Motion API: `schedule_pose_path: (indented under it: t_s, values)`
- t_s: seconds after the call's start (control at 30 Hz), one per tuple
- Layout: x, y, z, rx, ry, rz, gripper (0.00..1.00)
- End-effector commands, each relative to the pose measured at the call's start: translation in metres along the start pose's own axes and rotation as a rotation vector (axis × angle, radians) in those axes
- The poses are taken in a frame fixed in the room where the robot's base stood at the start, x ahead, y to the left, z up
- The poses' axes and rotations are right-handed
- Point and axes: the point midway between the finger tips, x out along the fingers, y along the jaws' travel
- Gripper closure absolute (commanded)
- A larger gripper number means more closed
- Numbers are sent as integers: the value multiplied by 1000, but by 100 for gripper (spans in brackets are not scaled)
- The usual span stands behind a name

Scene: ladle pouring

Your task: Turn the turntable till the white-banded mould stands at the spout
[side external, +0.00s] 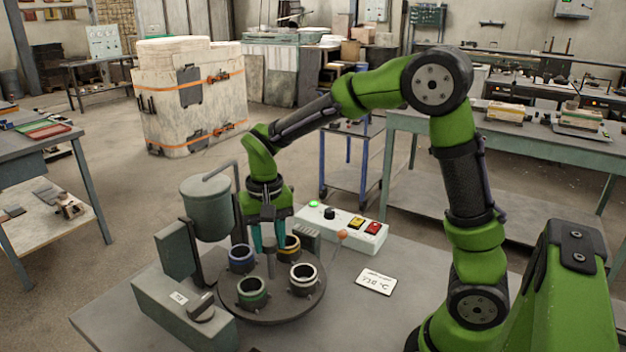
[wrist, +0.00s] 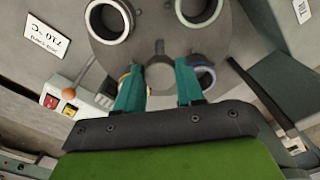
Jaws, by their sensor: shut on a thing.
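The round dark turntable (side external: 275,312) carries moulds around a central post (side external: 270,264). The white-banded mould (side external: 303,280) stands at its front right; it is at upper left in the wrist view (wrist: 110,20). The green-banded mould (side external: 252,292) is at front left, the blue-banded mould (side external: 241,258) at back left, and the yellow-banded mould (side external: 290,247) at back right, partly hidden by a finger. My gripper (side external: 270,250) points down over the turntable's middle, its teal fingers shut on the central post.
A control box (side external: 340,229) with buttons and an orange-knobbed lever (side external: 341,235) stand behind and right of the turntable. A grey-green box (side external: 182,309) flanks its left front. A 710 °C card (side external: 376,282) lies on the bench at right, with bare surface around it.

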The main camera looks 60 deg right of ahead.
Motion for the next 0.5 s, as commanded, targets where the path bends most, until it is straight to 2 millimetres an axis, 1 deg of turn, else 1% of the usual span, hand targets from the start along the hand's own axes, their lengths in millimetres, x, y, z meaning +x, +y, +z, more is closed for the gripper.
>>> schedule_pose_path:
  t_s: [0.5]
  values:
    - [-2, 0, -1, 258, 4, -3, 100]
